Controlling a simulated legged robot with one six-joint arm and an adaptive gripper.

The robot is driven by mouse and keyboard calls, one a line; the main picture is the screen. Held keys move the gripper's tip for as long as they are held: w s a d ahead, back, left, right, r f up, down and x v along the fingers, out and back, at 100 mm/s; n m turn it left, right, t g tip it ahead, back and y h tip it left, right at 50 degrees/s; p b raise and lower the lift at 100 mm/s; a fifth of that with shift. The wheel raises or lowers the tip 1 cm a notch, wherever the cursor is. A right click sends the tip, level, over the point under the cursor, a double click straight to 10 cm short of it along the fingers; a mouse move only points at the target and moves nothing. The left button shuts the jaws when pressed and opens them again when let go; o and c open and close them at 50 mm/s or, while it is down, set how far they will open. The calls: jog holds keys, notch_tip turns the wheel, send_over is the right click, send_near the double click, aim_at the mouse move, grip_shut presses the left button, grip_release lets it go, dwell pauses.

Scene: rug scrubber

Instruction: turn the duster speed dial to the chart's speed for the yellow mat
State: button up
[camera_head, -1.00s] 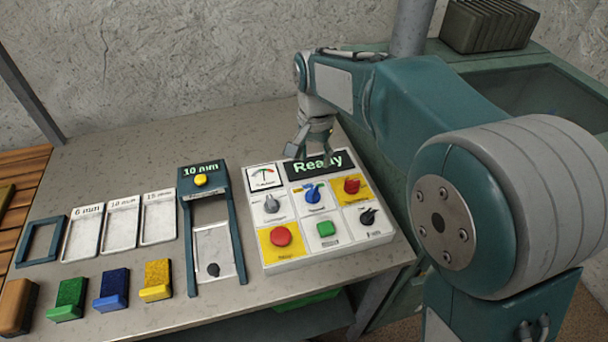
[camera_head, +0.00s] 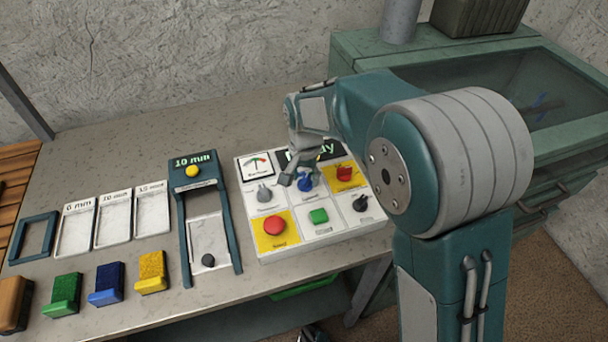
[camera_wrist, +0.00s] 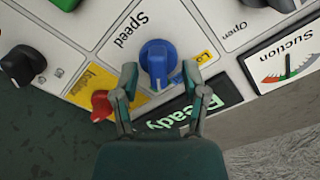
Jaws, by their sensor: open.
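The blue speed dial (camera_head: 305,184) sits in the middle of the white control panel (camera_head: 348,223). In the wrist view the dial (camera_wrist: 158,62) stands beside the word "Speed", and part of a yellow label shows at its edge. My gripper (camera_head: 294,183) is open above the panel. In the wrist view its two fingers (camera_wrist: 159,82) are spread to either side of the dial; contact cannot be told. A yellow block (camera_head: 152,271) lies at the table's front. I see no readable chart of mat speeds.
A red knob (camera_head: 345,172), a grey knob (camera_head: 264,194), a black knob (camera_head: 361,203), a green button (camera_head: 318,215) and a red button (camera_head: 274,225) surround the dial. A "Ready" display (camera_wrist: 190,113) is close to the fingers. White trays and coloured blocks lie left.

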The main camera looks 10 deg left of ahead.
jog(key=shift+d, duration=0.15)
grip_shut()
jog(key=shift+n, duration=0.4)
jog(key=n, duration=0.2)
jog(key=shift+n, duration=0.4)
jog(key=n, duration=0.4)
jog(key=shift+n, duration=0.3)
jog(key=n, duration=0.4)
jog(key=shift+s, duration=0.1)
jog(key=shift+f+n, duration=0.1)
jog(key=shift+n, duration=2)
